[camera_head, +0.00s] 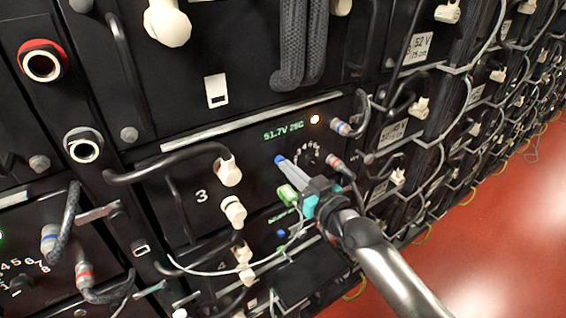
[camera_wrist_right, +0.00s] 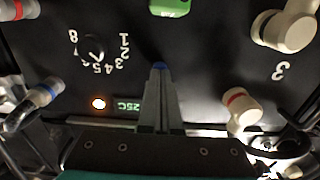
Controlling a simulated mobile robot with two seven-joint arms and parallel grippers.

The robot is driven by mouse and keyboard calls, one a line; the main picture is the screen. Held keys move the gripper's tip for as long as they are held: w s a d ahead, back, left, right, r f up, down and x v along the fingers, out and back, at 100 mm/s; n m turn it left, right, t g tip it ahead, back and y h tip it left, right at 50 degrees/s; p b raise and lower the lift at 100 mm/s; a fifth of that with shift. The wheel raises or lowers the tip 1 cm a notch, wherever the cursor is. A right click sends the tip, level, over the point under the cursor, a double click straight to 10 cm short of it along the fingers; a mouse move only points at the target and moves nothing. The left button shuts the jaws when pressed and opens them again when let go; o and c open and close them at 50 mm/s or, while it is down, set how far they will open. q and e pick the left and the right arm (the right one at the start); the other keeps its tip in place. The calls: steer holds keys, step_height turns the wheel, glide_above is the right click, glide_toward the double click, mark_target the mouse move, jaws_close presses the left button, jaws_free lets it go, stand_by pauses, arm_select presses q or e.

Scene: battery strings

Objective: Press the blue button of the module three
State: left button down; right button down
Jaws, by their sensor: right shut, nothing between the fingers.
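Module three is a black panel marked with a white 3 (camera_head: 202,196), with a green display reading about 51.7V 26C (camera_head: 284,131) and a lit orange lamp (camera_head: 315,119). Its small blue button (camera_head: 280,159) sits below the display. My right gripper (camera_head: 284,163) is shut and empty, with its fingertips at the button. My left gripper is not in view.
A green switch (camera_head: 288,194) and a numbered dial (camera_head: 307,154) are close to the fingers. Cream connectors (camera_head: 229,172) with black cables stick out at left. Module four lies below, with its own blue button (camera_head: 281,234). Red floor (camera_head: 500,230) is clear at right.

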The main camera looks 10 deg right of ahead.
steer(key=shift+w+a, duration=0.15)
steer(key=shift+w, duration=0.25)
steer(key=shift+p+v, duration=0.4)
steer(key=shift+v, duration=0.75)
steer(key=p+v, duration=0.1)
steer(key=v, duration=0.4)
steer(key=shift+s+p, duration=0.3)
